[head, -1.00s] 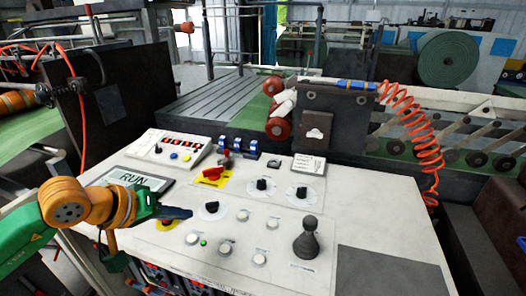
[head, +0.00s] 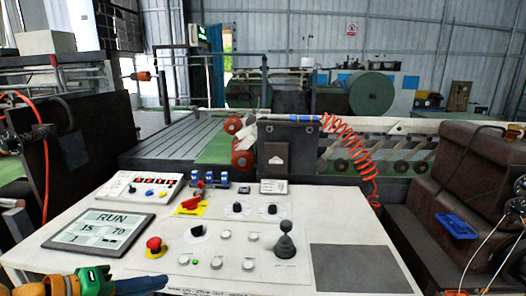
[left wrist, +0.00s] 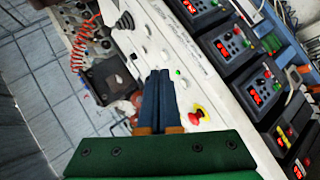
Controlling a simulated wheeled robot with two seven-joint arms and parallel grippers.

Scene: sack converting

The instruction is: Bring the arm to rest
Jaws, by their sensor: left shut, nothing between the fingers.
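My left gripper (head: 150,284) is at the lower left of the head view, near the front edge of the control panel (head: 345,228). Its dark fingers lie together and hold nothing. In the left wrist view the shut fingers (left wrist: 158,88) point along the panel, beside the red and yellow emergency button (left wrist: 197,114). That button also shows in the head view (head: 155,247), just above the gripper. My right gripper does not show in either view.
The panel carries a screen reading RUN (head: 97,232), a red switch (head: 191,202), several knobs and buttons, and a dark joystick (head: 285,240). A coiled red hose (head: 352,150) hangs behind. Several control boxes (left wrist: 236,46) with red displays sit below the panel edge.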

